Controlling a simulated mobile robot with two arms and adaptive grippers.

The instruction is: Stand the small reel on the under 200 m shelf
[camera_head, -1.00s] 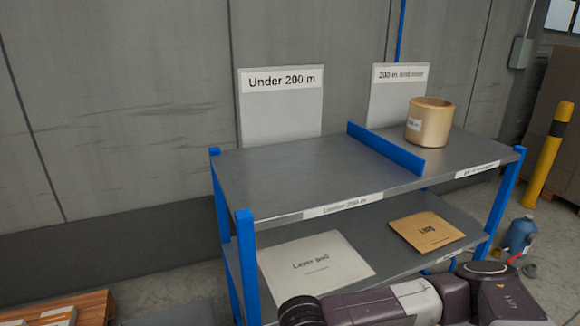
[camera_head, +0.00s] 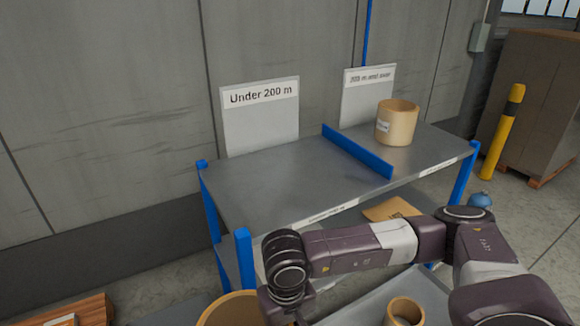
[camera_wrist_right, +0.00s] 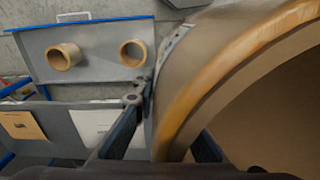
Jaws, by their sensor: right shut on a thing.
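My right gripper (camera_wrist_right: 168,125) is shut on the wall of a tan reel (camera_wrist_right: 235,65), which fills the right of the wrist view. In the head view only the upper rim of this reel (camera_head: 225,310) shows at the bottom edge, in front of the shelf and below its top; the fingers are hidden there. The under 200 m shelf (camera_head: 265,185), the left part of the grey top, is bare before its "Under 200 m" sign (camera_head: 260,115). My left gripper is in neither view.
A blue divider (camera_head: 357,150) splits the top. Another tan reel (camera_head: 397,122) stands right of it. A smaller reel (camera_head: 403,312) sits on a grey surface at the bottom. A blue post (camera_head: 244,265) rises at the shelf's near left corner.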

